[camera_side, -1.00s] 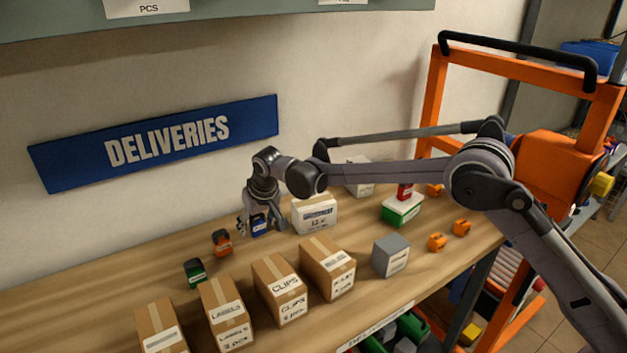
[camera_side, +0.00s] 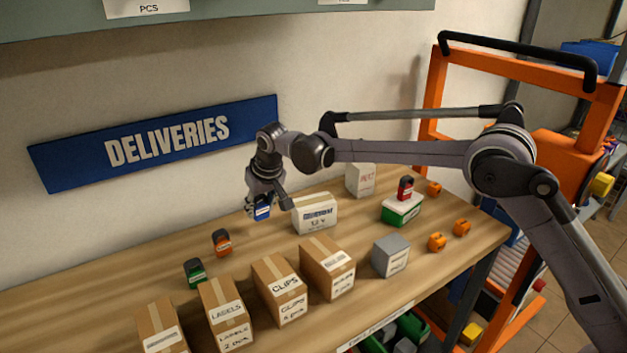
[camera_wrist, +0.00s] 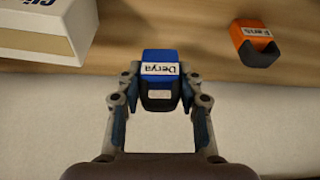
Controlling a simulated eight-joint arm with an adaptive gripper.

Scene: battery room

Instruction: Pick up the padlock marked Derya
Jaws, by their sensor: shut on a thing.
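The blue padlock marked Derya (camera_wrist: 160,75) is between the two fingers of my gripper (camera_wrist: 160,92) in the wrist view, its white label facing the camera. My gripper is shut on it, one finger on each side. In the side view my gripper (camera_side: 263,203) holds the blue padlock (camera_side: 262,212) above the wooden shelf top (camera_side: 130,265), near the wall and left of a white box. The padlock's shackle is not clearly visible.
An orange padlock (camera_side: 221,242) and a green padlock (camera_side: 195,272) stand to the left. A white box (camera_side: 315,214) is close on the right. Cardboard boxes (camera_side: 280,289) line the front. A red padlock (camera_side: 405,188) sits on a green-and-white box (camera_side: 401,210).

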